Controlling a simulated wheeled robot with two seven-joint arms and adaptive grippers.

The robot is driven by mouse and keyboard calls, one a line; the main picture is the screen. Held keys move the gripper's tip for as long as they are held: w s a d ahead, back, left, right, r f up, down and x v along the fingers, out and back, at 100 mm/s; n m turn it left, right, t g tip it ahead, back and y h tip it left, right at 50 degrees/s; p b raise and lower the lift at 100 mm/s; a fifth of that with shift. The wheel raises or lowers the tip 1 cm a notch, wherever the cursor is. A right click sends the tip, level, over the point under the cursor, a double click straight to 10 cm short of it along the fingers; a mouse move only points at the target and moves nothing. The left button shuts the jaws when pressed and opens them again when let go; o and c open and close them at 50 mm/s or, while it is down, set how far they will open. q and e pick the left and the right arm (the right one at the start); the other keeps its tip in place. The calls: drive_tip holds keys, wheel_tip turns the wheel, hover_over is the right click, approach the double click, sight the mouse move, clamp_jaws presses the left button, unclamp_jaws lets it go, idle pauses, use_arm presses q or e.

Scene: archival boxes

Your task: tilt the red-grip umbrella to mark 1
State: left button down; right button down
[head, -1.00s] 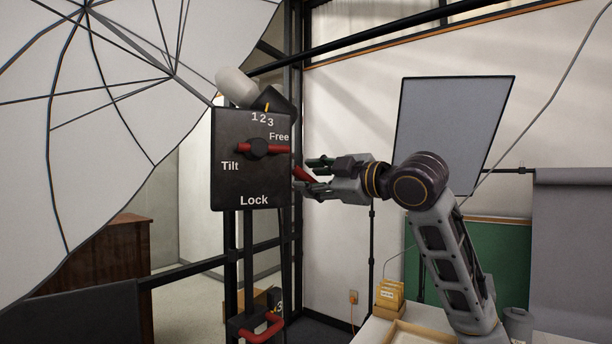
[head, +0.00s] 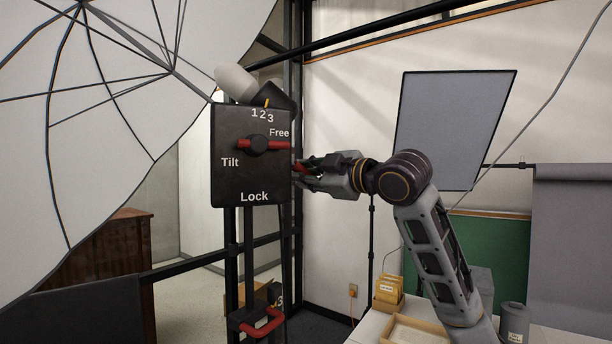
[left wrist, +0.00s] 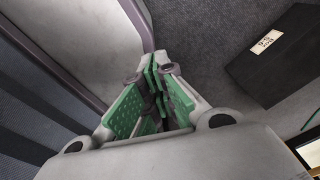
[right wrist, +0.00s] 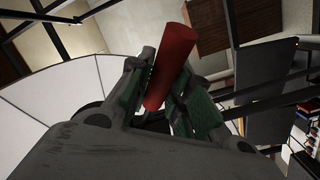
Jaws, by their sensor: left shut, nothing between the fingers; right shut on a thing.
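The white umbrella (head: 110,110) with dark ribs fills the left of the head view. Its black panel (head: 225,185) reads Tilt, Free and Lock, with 1, 2, 3 along the top. A red lever on a dark hub (head: 258,144) lies about level, near Free. My right gripper (head: 308,170) is shut on the red grip (right wrist: 172,65) at the panel's right edge; the fingers partly hide it. My left gripper (left wrist: 158,80) is shut and empty, seen only in the left wrist view.
A lower red handle (head: 262,324) sits on the stand below the panel. A grey flat screen (head: 450,130) stands behind my right arm. A table with a shallow tray (head: 415,335) and a yellow box (head: 388,290) is at lower right.

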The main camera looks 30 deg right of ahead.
use_arm(q)
drive_tip(key=shift+s+r, duration=0.1)
drive_tip(key=shift+s, duration=0.1)
use_arm(e)
drive_tip(key=shift+r, duration=0.1)
drive_tip(key=shift+d+r+n+p, duration=0.2)
drive_tip(key=shift+r+n+p, duration=0.15)
drive_tip(key=shift+p, duration=0.4)
drive_tip(key=shift+d+r+n+g+p, duration=0.15)
drive_tip(key=shift+r+n+g+p, duration=0.2)
drive_tip(key=shift+r+p, duration=0.35)
drive_tip(key=shift+d+r+n+h+p, duration=0.1)
drive_tip(key=shift+r+n+h+p, duration=0.35)
drive_tip(key=shift+p, duration=0.75)
use_arm(q)
wheel_tip(320, 180, up, 6)
drive_tip(key=d+p, duration=0.1)
drive_tip(key=shift+s+d, duration=0.25)
drive_tip(key=shift+s, duration=0.05)
use_arm(e)
drive_tip(key=shift+s+d+r+n, duration=0.1)
drive_tip(key=shift+r+n, duration=0.15)
drive_tip(key=shift+r, duration=0.1)
drive_tip(key=c, duration=1.3)
unclamp_jaws()
use_arm(q)
drive_tip(key=shift+d, duration=0.1)
drive_tip(key=shift+s, duration=0.1)
